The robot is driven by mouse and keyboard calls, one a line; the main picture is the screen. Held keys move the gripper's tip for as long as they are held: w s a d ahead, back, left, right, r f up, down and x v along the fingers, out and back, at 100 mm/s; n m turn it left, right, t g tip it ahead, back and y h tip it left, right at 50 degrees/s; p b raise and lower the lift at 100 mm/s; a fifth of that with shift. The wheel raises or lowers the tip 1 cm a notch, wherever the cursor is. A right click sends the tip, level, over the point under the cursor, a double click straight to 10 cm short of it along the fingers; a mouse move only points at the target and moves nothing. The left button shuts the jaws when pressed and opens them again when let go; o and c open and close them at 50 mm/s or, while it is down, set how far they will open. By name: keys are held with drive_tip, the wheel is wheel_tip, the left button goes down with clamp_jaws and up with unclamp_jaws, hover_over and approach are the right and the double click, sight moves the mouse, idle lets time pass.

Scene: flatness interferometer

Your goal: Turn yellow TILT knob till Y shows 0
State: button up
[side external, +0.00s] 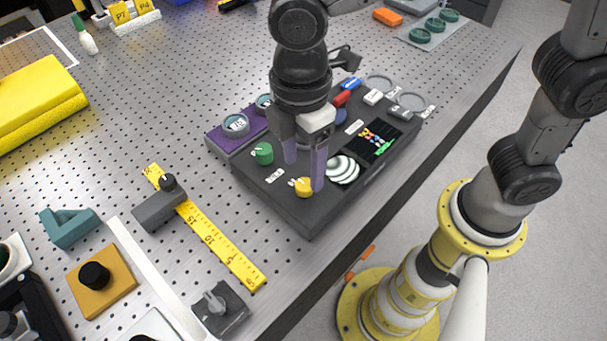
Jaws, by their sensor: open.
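The yellow TILT knob (304,187) sits on the near part of a dark instrument box (310,220). A green knob (262,153) is behind and left of it. My gripper (304,175) points down over the box with its two purple-grey fingers apart and nothing seen between them. The right finger is right beside the yellow knob and partly overlaps it in the view; I cannot tell whether they touch. The left finger is up and to the left, between the two knobs. A small screen (380,138) with coloured marks is on the box's right side. Its Y reading is too small to read.
A black-and-white fringe disc (343,170) is right of the yellow knob. Purple blocks with round dials (235,125) adjoin the box at the back left. A yellow ruler (215,238) lies to the left. The perforated table's edge is close on the right.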

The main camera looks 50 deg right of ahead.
sight(304, 184)
drive_tip(key=shift+f, duration=2.05)
drive_tip(key=shift+c, duration=0.2)
clamp_jaws()
